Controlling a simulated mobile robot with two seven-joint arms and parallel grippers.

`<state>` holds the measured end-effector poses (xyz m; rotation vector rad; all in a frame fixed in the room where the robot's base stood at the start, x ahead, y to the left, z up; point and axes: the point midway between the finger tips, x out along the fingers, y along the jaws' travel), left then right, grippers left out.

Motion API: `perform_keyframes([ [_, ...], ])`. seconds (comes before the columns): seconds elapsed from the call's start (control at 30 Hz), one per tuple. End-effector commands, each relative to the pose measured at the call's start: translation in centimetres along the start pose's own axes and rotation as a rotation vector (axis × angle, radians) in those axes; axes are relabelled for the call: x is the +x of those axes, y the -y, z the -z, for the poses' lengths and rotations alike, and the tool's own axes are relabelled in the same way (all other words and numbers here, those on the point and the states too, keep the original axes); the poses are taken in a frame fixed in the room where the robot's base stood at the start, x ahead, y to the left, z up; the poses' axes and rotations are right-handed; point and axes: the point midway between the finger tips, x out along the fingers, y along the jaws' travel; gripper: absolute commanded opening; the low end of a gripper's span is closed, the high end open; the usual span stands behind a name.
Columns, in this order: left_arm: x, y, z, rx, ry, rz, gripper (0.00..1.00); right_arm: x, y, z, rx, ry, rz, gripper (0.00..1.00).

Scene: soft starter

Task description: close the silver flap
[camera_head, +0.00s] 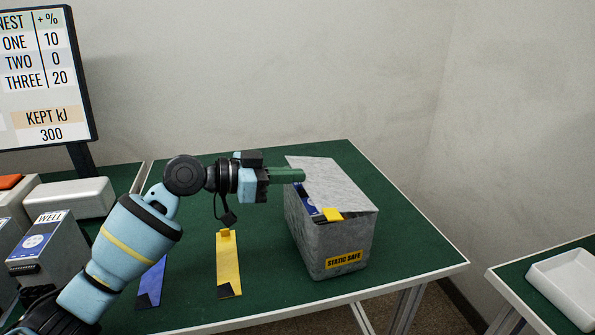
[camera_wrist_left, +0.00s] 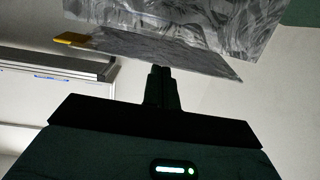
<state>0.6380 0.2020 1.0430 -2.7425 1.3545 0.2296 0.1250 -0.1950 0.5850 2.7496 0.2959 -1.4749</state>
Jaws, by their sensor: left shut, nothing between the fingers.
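A silver-grey bag (camera_head: 338,243) with a yellow "STATIC SAFE" label stands upright on the green table. Its silver flap (camera_head: 335,180) slants over the top, partly open, with a yellow tab (camera_head: 332,214) at its near edge. A blue-labelled item (camera_head: 311,200) shows inside through the gap on the left. My left gripper (camera_head: 300,175) is shut and empty at the flap's far left edge; whether it touches is unclear. In the left wrist view the closed fingers (camera_wrist_left: 160,75) point at the flap (camera_wrist_left: 165,57), its tab to the left. My right gripper is not in view.
A yellow strip (camera_head: 228,265) and a blue strip (camera_head: 151,284) lie on the table (camera_head: 265,305) left of the bag. A white tray (camera_head: 565,285) sits on another table at right.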

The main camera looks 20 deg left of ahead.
Motion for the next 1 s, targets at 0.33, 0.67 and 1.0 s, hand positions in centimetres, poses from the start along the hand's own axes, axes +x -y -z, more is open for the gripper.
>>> perform_keyframes([
  [0.33, -0.1, 0.0, -1.6, -0.001, 0.002, -0.001, 0.00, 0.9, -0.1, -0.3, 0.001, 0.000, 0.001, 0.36],
  [0.67, -0.1, 0.0, -1.7, 0.000, 0.001, -0.001, 0.00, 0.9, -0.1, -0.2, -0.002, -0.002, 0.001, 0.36],
  [1.0, 0.0, -0.2, -1.1, 0.000, 0.000, -0.001, 0.00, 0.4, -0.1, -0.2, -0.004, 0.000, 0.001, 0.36],
])
